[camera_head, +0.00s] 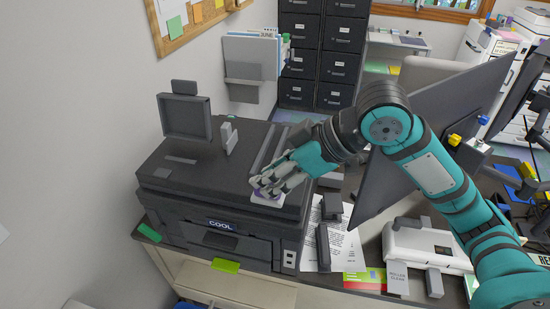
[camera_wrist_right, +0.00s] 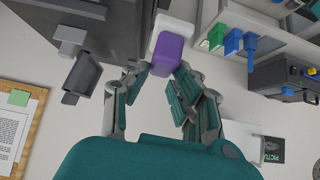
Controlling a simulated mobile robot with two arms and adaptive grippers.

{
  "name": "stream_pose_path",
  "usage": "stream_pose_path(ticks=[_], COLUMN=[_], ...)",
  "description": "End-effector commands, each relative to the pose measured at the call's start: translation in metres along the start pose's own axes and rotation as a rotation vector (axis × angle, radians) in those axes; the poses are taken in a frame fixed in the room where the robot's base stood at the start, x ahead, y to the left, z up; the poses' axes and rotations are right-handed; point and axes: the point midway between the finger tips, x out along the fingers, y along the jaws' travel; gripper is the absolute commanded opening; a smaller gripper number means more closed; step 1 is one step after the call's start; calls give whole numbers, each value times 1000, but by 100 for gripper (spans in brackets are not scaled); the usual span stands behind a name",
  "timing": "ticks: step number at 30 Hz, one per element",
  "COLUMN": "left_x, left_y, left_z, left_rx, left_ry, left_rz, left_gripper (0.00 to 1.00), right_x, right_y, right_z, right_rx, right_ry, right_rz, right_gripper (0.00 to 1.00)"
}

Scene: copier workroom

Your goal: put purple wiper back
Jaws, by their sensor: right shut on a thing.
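The purple wiper (camera_wrist_right: 170,52), a purple block with a white end, sits between the fingertips of my right gripper (camera_wrist_right: 161,72) in the right wrist view. In the head view, my right gripper (camera_head: 272,184) is over the right part of the dark copier's top (camera_head: 190,189). A little purple of the wiper (camera_head: 258,194) shows under the fingers there, along with a pale edge. The gripper is shut on the wiper. I cannot tell whether the wiper touches the copier top. My left gripper is not in view.
A grey upright part (camera_head: 185,116) stands on the copier at the back left. Papers (camera_head: 340,250) and a white device (camera_head: 425,245) lie right of the copier. A wall file holder (camera_head: 250,60) hangs behind.

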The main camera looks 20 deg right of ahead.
Motion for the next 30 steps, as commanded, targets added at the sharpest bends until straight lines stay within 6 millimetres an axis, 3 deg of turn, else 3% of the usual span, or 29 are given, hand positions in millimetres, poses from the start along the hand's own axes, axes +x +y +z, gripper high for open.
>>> stream_pose_path(ticks=[4,11,19,25,30], left_x=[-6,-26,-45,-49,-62], left_y=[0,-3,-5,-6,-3], left_z=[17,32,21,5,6], left_rx=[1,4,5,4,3], left_ry=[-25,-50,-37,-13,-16], left_rz=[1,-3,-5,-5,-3], left_gripper=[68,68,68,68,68], right_x=[4,22,44,52,67], right_y=[12,68,128,143,143], right_z=[-1,-16,-30,-30,-14], right_rx=[-25,-19,-22,-25,-22], right_ry=[3,4,5,4,1], right_rz=[-12,-13,-10,-10,-12], right_gripper=[0,0,0,0,0])
